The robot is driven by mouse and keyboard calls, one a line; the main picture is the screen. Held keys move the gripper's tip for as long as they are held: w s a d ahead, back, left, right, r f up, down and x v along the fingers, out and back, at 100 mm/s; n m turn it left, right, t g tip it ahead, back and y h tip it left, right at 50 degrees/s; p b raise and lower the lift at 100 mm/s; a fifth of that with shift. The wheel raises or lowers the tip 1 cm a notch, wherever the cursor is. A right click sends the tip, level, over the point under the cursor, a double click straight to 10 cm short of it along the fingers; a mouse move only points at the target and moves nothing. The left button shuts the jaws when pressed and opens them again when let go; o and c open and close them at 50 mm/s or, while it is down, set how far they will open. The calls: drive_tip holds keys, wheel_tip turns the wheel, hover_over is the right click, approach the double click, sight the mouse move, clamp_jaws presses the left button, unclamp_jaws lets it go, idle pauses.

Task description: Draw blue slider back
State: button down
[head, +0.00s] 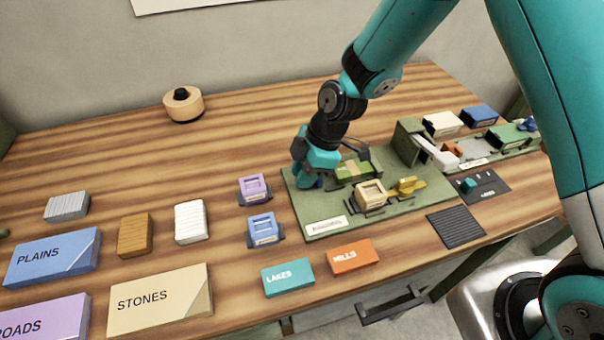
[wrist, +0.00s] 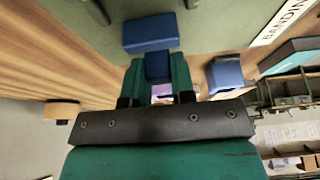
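The blue slider (wrist: 150,33) shows in the wrist view as a wide blue block with a narrower blue grip part, on the green board (wrist: 225,25). My gripper (wrist: 158,72) has its teal fingers on both sides of that grip part, with no gap seen between fingers and blue. In the head view my gripper (head: 312,183) is low at the left end of the green board (head: 325,210). The slider is mostly hidden by the gripper there.
On the board, a green block (head: 353,170), a beige block (head: 370,194) and a yellow piece (head: 408,186) stand right of my gripper. Purple (head: 253,189) and blue (head: 262,230) holders stand to its left. The table behind is clear around a round beige object (head: 183,104).

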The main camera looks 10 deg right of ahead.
drive_tip(key=shift+a, duration=0.2)
drive_tip(key=c, duration=1)
unclamp_jaws()
drive_tip(key=shift+a, duration=0.15)
drive_tip(key=shift+o, duration=0.2)
drive_tip(key=shift+d+r, duration=0.35)
drive_tip(key=shift+r, duration=0.1)
drive_tip(key=b+v, duration=0.1)
drive_tip(key=v, duration=1.5)
drive_tip(key=shift+r+b, duration=0.2)
drive_tip(key=shift+b, duration=0.2)
